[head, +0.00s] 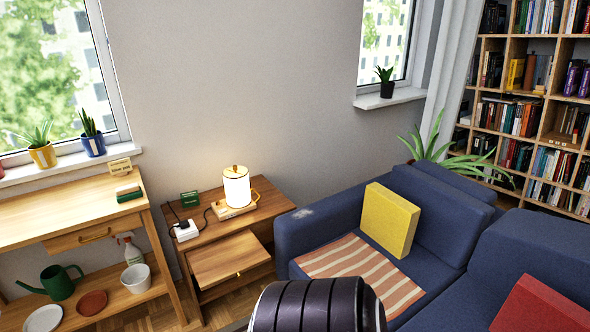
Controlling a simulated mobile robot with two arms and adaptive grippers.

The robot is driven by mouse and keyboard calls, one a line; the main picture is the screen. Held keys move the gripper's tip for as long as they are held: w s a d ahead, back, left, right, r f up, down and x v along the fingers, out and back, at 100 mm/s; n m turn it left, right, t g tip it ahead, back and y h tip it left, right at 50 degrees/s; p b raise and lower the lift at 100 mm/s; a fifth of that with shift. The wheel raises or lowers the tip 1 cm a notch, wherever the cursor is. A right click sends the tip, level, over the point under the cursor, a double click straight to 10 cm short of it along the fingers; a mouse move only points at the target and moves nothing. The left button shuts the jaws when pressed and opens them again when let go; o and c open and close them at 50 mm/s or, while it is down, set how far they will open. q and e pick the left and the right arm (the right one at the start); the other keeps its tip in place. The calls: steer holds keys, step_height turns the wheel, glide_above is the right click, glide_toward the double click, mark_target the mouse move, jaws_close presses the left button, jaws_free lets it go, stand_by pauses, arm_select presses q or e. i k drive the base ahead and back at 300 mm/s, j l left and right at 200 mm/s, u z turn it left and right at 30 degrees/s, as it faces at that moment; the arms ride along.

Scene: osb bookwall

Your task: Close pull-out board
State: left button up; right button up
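The pull-out board (226,256) is a flat wooden panel on the front of the low wooden side table (262,218). It sticks out from below the table's top toward me, and a small brass-coloured knob (238,274) shows at its front edge. Nothing lies on the board. The underside and the rails are hidden. A dark ribbed cylindrical part of my own body fills the bottom centre of the head view. Neither of my grippers is in view.
A lit lamp (236,187) and a white power strip (186,231) stand on the side table. A blue sofa (330,212) is close on its right. A wooden console (70,215) with a drawer, watering can (59,284) and spray bottle stands left. Some parquet floor shows below.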

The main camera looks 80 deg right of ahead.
mark_target(215, 263)
steer(key=z, duration=1.95)
